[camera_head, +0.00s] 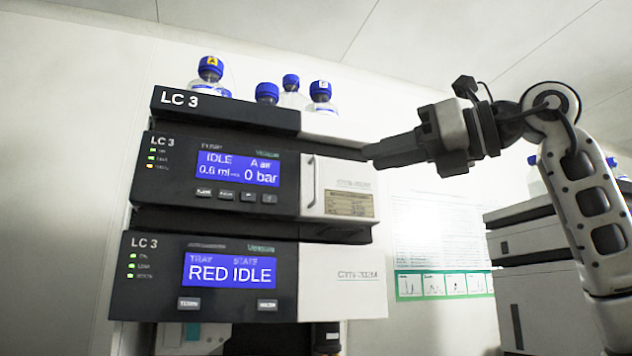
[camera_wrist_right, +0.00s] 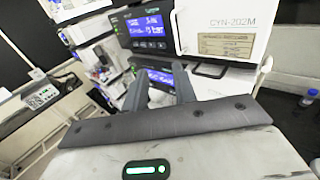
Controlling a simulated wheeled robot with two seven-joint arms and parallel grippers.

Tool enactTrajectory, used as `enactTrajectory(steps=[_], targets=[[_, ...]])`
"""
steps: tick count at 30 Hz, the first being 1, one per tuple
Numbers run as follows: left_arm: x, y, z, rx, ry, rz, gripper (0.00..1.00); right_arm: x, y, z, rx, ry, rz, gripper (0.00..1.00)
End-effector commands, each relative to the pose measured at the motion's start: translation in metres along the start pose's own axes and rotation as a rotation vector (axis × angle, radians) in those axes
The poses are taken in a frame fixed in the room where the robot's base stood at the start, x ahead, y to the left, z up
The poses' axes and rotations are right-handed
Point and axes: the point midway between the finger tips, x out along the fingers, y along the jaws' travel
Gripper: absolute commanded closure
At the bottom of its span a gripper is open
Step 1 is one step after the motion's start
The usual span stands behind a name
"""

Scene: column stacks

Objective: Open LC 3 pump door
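The LC 3 pump (camera_head: 220,180) is the upper module with a blue display reading IDLE and 0 bar. Its white door (camera_head: 337,172) is on the right side of the front and looks shut, with a vertical handle (camera_head: 311,181) near its left edge. In the right wrist view the door (camera_wrist_right: 235,20) fills the upper right, and the handle (camera_wrist_right: 178,30) stands just beyond the fingertips. My right gripper (camera_head: 372,152) points left near the door's upper right corner in the head view. Its fingers (camera_wrist_right: 158,72) are apart and empty. My left gripper is not in view.
A lower LC 3 module (camera_head: 205,300) reads RED IDLE below the pump. Blue-capped bottles (camera_head: 290,90) stand on the top tray (camera_head: 225,107). Another instrument stack (camera_head: 530,260) stands at the right behind my right arm. A wall poster (camera_head: 440,245) hangs between the stacks.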

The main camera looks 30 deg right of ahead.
Motion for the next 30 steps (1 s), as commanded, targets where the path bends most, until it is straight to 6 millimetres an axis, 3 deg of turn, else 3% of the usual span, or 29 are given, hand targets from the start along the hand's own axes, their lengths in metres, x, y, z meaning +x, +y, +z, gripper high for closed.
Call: enactTrajectory(steps=[1,3,8,24,30], targets=[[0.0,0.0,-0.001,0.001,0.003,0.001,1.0,-0.019,-0.006,0.006,-0.002,-0.017,-0.041,0.72],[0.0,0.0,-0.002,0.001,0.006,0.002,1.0,-0.035,-0.011,0.011,-0.002,-0.028,-0.079,0.72],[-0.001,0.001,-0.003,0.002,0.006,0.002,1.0,-0.037,-0.016,0.014,0.0,-0.032,-0.105,0.72],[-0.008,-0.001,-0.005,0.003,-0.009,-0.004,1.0,0.072,-0.026,0.019,-0.001,-0.03,-0.1,0.72],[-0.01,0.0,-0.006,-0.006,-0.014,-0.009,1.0,0.102,-0.029,0.02,-0.001,-0.032,-0.1,0.72]])
